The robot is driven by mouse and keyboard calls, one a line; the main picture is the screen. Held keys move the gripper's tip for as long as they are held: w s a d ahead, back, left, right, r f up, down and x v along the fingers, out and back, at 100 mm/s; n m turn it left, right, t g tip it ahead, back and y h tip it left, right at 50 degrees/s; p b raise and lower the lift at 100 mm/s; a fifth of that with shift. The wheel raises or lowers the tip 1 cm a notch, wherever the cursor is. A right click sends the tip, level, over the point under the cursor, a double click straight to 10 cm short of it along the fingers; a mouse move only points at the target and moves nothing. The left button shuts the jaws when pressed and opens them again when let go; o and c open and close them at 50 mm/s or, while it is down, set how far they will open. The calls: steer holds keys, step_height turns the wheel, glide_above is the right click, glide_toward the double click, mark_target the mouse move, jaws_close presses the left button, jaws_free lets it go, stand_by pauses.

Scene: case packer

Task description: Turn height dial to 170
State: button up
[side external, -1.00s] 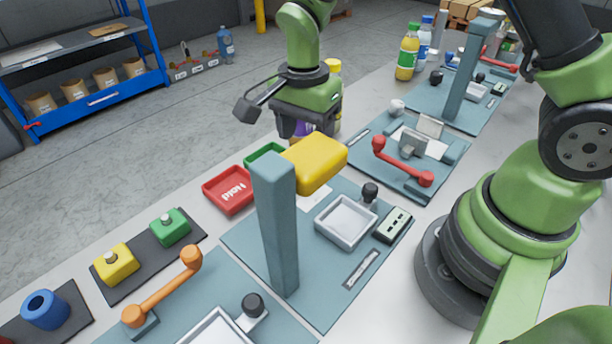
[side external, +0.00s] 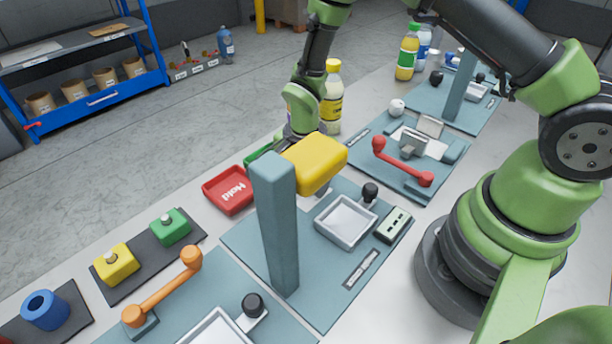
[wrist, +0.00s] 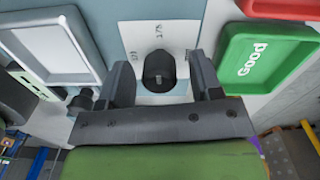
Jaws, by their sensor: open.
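The black height dial (wrist: 160,74) stands on a white scale plate (wrist: 135,32) in the wrist view. Small printed numbers surround it; they are too blurred to read surely, and I cannot tell the dial's setting. My gripper (wrist: 160,64) is open, with one finger on each side of the dial and a visible gap at both sides. In the side view my gripper (side external: 297,138) points down behind the yellow head (side external: 316,160) of the blue-grey post (side external: 277,225). That head hides the fingertips and the dial there.
A red "Hold" tray (side external: 228,190) and a green "Good" tray (wrist: 262,62) lie close to the dial. A white square tray (side external: 346,222) and a black knob (side external: 370,191) are on the same station. A yellow-labelled bottle (side external: 331,100) stands behind my gripper.

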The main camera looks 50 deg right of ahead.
steer(key=c, duration=0.9)
steer(key=shift+n, duration=0.3)
steer(key=n, duration=1.2)
steer(key=shift+n, duration=2.5)
